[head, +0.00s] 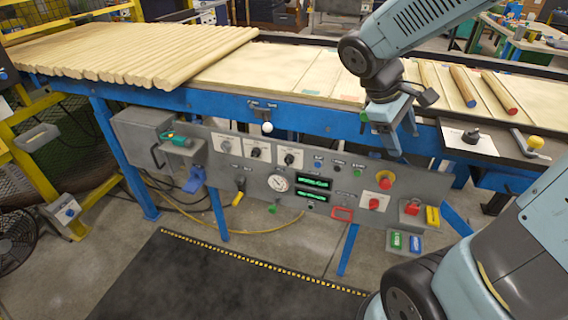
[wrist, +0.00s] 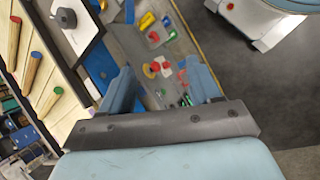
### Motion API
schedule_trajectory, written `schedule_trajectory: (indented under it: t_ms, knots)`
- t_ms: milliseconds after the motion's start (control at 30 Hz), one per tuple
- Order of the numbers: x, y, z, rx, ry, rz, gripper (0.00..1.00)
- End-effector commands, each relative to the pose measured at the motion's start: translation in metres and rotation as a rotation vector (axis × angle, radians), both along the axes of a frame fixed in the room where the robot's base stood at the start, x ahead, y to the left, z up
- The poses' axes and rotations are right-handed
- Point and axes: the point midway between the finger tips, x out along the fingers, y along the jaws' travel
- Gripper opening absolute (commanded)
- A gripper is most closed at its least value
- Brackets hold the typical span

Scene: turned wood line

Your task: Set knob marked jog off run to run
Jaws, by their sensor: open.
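I cannot read which knob is marked jog off run. Candidates in the head view are three black knobs on white plates, the left knob (head: 227,143), the middle knob (head: 257,151) and the right knob (head: 289,159). A red knob (head: 374,203) on a white plate sits lower right, and a black knob (head: 471,136) on a larger white plate sits on the bench top; that one also shows in the wrist view (wrist: 66,18). My gripper (head: 402,146) is open and empty, in front of the bench edge above the panel's right part. Its fingers also show in the wrist view (wrist: 162,82).
The grey panel (head: 330,185) also carries a red mushroom button (head: 386,179), a gauge (head: 278,183), green displays (head: 314,183) and a yellow-handled lever (head: 239,192). A white-ball lever (head: 267,128) projects at the bench edge. Wooden rods (head: 130,62) lie on the bench.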

Motion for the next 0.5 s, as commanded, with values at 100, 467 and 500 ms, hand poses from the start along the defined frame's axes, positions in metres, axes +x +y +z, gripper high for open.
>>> schedule_trajectory:
  t_ms: [100, 467, 500]
  knots:
    - [0.017, 0.004, -0.015, -0.118, 0.100, 0.117, 0.63]
    - [0.072, 0.029, -0.056, -0.487, 0.360, 0.485, 0.63]
    - [0.079, 0.034, -0.062, -0.528, 0.386, 0.526, 0.63]
